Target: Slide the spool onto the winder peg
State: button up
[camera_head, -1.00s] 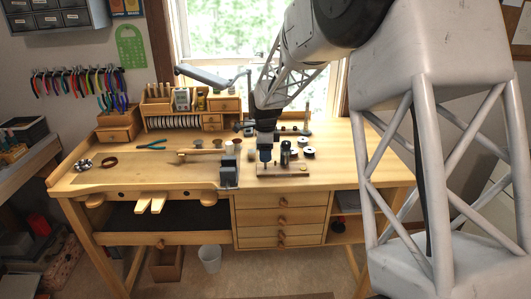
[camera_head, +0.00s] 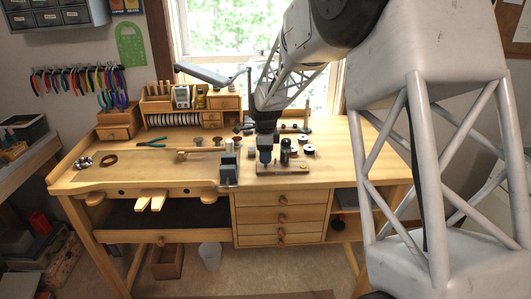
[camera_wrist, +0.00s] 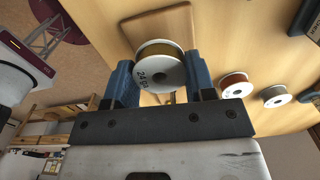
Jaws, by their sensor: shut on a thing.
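The spool (camera_wrist: 160,67) is in the wrist view, with white flanges, a dull yellow-brown winding and printing on the near flange. My gripper (camera_wrist: 162,85) is shut on it, one blue finger at each side. In the head view my gripper (camera_head: 265,158) points down over the left part of a low wooden base (camera_head: 290,168) on the bench; the held spool is too small to make out there. A wooden board with rounded corners (camera_wrist: 168,24) shows behind the spool in the wrist view. I cannot clearly make out the winder peg, nor whether the spool touches it.
A dark upright cylinder (camera_head: 285,152) stands close right of my gripper. Loose spools (camera_head: 308,149) lie farther right; two show in the wrist view (camera_wrist: 235,84). A grey block-like tool (camera_head: 228,168) stands left at the bench's front edge.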

jog(key=shift+f, duration=1.3)
dwell(0.4)
jog(key=o, duration=1)
jog(key=shift+r, duration=0.15)
jog(key=shift+r, duration=3.75)
